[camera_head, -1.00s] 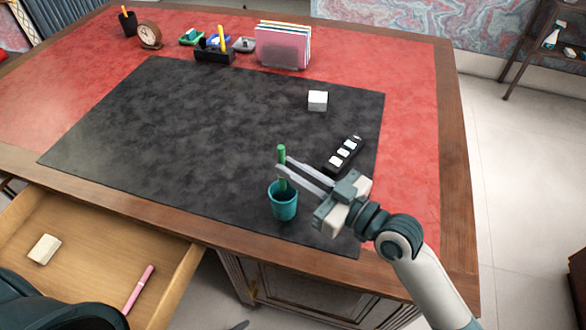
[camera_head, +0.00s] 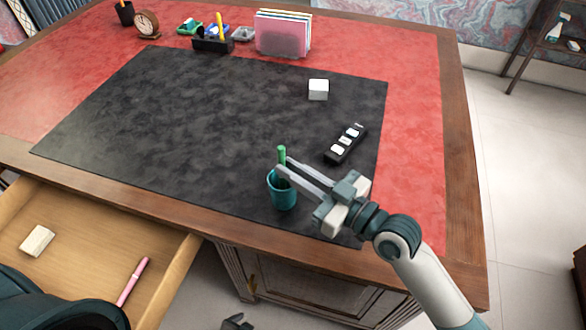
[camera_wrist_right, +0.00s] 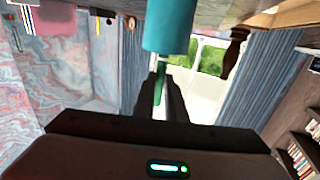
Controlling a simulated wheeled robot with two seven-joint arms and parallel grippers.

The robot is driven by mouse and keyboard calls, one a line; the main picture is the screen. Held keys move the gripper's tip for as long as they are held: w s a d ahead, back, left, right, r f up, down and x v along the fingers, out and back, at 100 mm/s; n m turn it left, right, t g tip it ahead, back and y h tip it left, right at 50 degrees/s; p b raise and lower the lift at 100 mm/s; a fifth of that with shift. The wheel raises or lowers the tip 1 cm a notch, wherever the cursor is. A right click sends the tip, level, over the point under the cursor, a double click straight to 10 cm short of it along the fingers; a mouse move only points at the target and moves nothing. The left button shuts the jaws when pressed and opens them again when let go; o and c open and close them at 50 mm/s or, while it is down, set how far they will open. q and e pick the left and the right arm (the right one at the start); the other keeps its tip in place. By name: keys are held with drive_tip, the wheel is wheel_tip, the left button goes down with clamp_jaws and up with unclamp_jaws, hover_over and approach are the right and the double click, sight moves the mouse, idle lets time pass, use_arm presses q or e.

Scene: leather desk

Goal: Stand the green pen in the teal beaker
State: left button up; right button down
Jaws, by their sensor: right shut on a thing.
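The teal beaker (camera_head: 284,194) stands upright on the dark desk mat near its front edge. The green pen (camera_head: 281,155) is roughly upright, with its upper end above the beaker's rim and its lower part hidden inside. My right gripper (camera_head: 281,172) is shut on the pen just above the rim. In the right wrist view, which is upside down, the pen (camera_wrist_right: 160,72) shows between the fingers and the beaker (camera_wrist_right: 168,25) lies just beyond the tips. My left gripper is not clearly in view.
A black remote-like block (camera_head: 345,144) and a white cube (camera_head: 318,89) lie behind the beaker. An open drawer (camera_head: 85,235) at front left holds a pink pen (camera_head: 133,281) and a pale block (camera_head: 37,241). The mat's left and middle are clear.

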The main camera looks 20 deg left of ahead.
use_arm(q)
drive_tip(key=shift+s+a+f, duration=0.1)
drive_tip(key=shift+s+a, duration=0.05)
use_arm(e)
drive_tip(key=shift+f, duration=0.2)
drive_tip(key=c, duration=1.7)
unclamp_jaws()
drive_tip(key=shift+d, duration=0.15)
use_arm(q)
drive_tip(key=shift+s+a+f+g+y+b, duration=0.15)
drive_tip(key=shift+s+a+f+g+b, duration=0.1)
drive_tip(key=shift+s+a+g+b, duration=0.35)
drive_tip(key=shift+s+a+f+g+y+b, duration=0.25)
drive_tip(key=shift+s+a+g+b, duration=0.25)
drive_tip(key=shift+b, duration=0.3)
drive_tip(key=shift+s+a+f+g+y+b, duration=0.1)
drive_tip(key=shift+s+a+f+g+b, duration=0.25)
drive_tip(key=shift+s+a+b, duration=0.3)
use_arm(e)
drive_tip(key=shift+v, duration=8.6)
use_arm(q)
drive_tip(key=shift+r, duration=0.1)
